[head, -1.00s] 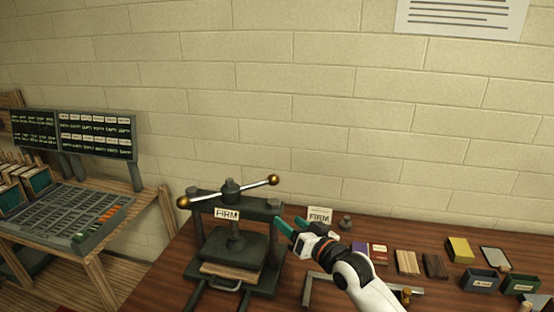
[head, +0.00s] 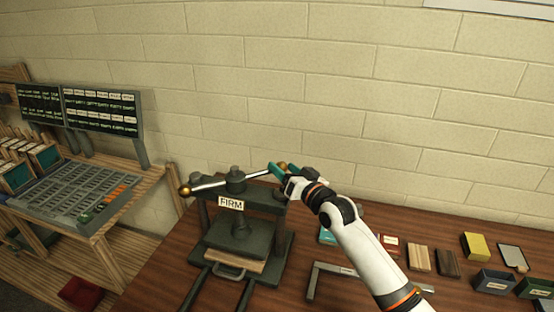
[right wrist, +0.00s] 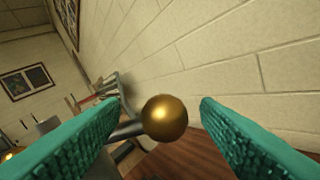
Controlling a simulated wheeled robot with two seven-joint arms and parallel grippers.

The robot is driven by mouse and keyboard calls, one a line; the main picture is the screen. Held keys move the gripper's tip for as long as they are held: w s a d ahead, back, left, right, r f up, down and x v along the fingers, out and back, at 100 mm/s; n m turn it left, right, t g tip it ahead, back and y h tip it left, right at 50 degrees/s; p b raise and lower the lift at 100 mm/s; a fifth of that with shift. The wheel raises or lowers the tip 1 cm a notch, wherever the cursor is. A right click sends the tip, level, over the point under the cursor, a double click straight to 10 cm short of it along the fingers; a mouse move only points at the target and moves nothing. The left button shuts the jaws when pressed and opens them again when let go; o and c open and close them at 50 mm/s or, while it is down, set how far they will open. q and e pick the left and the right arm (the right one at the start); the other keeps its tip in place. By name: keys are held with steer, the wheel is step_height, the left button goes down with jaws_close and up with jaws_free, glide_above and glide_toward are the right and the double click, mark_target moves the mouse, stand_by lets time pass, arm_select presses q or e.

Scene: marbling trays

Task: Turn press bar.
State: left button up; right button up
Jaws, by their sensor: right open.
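The press (head: 272,207) is a dark frame on the wooden table, with a FIRM label (head: 231,203) on its crossbeam. Its press bar (head: 214,184) is a silver rod through the top hub, with a brass ball (head: 184,190) on the left end. My right gripper (head: 277,170) is at the bar's right end. In the right wrist view, that end's brass ball (right wrist: 165,118) sits between my open teal fingers (right wrist: 158,112), with a gap on both sides. My left gripper is not in view.
Right of the press lie a metal angle (head: 315,275), several small blocks (head: 446,262) and dark bins (head: 493,281). A slanted key panel (head: 75,192) stands on a wooden bench at left. A pale brick wall is behind the table.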

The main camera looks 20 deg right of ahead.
steer(key=shift+x, duration=2.05)
steer(key=shift+c, duration=0.6)
steer(key=shift+f, duration=0.1)
jaws_close()
steer(key=shift+d+f, duration=0.1)
